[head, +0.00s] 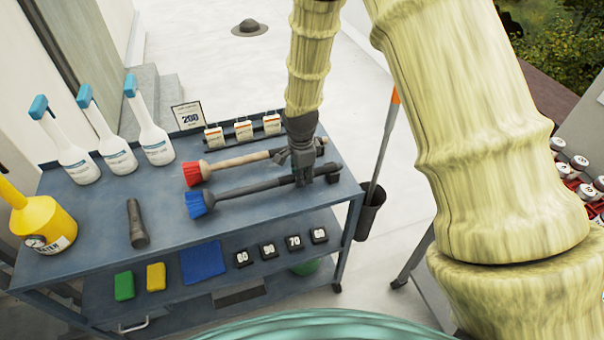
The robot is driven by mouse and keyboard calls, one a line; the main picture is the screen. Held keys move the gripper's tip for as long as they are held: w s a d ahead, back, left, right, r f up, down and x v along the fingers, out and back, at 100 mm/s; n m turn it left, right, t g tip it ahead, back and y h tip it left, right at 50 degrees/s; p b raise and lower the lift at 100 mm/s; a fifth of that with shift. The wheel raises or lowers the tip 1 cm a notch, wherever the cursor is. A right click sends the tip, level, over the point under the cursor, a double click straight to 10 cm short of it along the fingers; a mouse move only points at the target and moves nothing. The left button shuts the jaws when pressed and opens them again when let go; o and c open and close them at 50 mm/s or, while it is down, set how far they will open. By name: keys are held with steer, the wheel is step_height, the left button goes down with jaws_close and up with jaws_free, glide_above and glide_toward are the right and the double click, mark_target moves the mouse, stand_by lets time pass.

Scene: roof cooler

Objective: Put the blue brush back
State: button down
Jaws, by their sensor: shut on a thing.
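The blue brush (245,189) has blue bristles and a long dark handle. It lies along the blue-grey cart's top (95,213), bristles to the left, in the head view. My gripper (303,176) comes down from above and is shut on the right part of its handle. The fingers partly hide the handle there. I cannot tell whether the brush touches the top or is just above it. A red brush (235,162) with a wooden handle lies just behind, roughly parallel. My gripper covers part of its right end.
Three white bottles with blue caps (118,155), a yellow jug (38,222) and a dark torch-like cylinder (137,224) stand or lie on the left. Small white boxes (243,130) line the back edge. The lower shelf holds sponges, a blue cloth (203,262) and black numbered blocks (294,243).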

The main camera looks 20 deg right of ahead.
steer(key=c, duration=1.2)
jaws_free()
steer(key=shift+o, duration=0.2)
